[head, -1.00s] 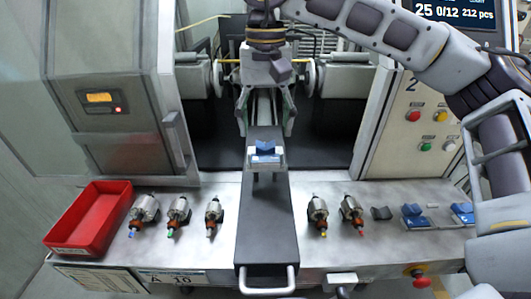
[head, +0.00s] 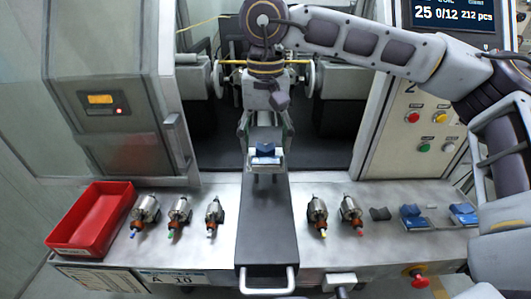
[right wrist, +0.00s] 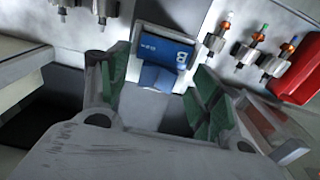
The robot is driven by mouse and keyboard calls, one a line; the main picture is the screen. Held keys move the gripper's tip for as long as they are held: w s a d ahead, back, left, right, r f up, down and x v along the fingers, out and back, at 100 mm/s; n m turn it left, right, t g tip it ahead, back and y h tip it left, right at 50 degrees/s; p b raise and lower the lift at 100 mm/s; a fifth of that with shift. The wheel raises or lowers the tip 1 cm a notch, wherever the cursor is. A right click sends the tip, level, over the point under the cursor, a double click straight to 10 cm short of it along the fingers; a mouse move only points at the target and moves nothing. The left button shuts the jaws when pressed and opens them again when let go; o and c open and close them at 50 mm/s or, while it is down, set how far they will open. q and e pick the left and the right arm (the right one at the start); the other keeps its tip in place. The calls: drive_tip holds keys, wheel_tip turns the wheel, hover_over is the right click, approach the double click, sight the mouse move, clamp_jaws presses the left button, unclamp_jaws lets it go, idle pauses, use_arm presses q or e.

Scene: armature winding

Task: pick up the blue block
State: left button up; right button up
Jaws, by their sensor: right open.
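A blue block (head: 265,149) with a V-shaped top sits on a small pale stand at the far end of the dark slide. In the right wrist view the blue block (right wrist: 160,78) lies between and just beyond the finger pads, with a lettered blue face beside it. My right gripper (head: 265,138) is open and points down, its fingers on either side of the block. In the right wrist view its green-padded fingers (right wrist: 157,88) are apart, and I see no contact with the block. My left gripper is not in view.
A red tray (head: 90,219) stands at the left of the metal table. Several armatures (head: 178,214) stand on both sides of the slide (head: 266,225). More blue blocks (head: 413,216) are at the right. The winding machine's dark opening is behind.

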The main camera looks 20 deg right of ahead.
sight(265, 152)
drive_tip(key=shift+f, duration=0.7)
drive_tip(key=c, duration=1.2)
drive_tip(key=shift+r, duration=0.1)
wheel_tip(265, 152, up, 10)
idle(0.5)
